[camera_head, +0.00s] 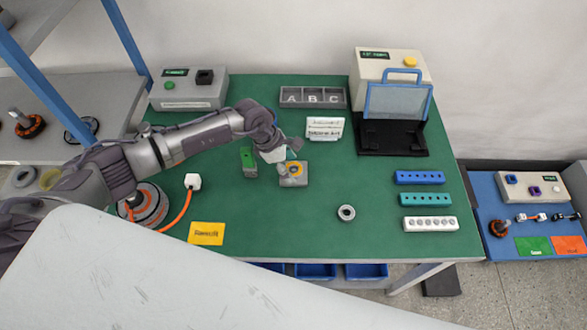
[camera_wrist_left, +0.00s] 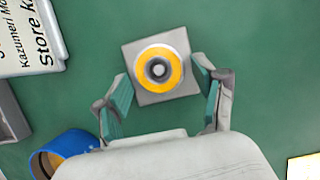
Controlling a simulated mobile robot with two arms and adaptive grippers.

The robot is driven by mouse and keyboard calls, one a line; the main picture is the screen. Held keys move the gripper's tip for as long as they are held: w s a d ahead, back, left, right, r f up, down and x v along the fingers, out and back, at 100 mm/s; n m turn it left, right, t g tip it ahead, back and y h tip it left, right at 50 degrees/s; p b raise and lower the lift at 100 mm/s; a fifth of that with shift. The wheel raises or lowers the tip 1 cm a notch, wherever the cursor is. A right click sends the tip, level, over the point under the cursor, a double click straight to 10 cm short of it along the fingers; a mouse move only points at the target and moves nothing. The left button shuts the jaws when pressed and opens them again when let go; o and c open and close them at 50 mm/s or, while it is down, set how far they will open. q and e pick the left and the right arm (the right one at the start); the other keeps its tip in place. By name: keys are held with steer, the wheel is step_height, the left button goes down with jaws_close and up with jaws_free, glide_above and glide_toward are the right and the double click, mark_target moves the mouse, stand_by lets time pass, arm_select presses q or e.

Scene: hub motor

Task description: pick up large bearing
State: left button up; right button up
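A square grey block (camera_head: 293,180) lies on the green table with a round part of white rim, yellow-orange ring and grey centre (camera_wrist_left: 160,70) on it. A bare grey ring (camera_head: 346,213) like a bearing lies flat on the mat, to the right and nearer. I cannot tell for certain which of these is the large bearing. My left gripper (camera_head: 287,157) is over the block. In the left wrist view its teal-padded fingers (camera_wrist_left: 160,78) are spread, one on each side of the round part, with nothing held. My right gripper is not in view.
A green block (camera_head: 249,160) stands just left of the gripper. Behind are an A-B-C tray (camera_head: 312,97), a white sign (camera_head: 325,125) and a machine with a blue-framed guard (camera_head: 398,100). Bolt racks (camera_head: 430,224) lie at right. The table's front middle is mostly clear.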

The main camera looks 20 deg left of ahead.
arm_select(q)
steer(key=c, duration=0.9)
steer(key=shift+r, duration=0.15)
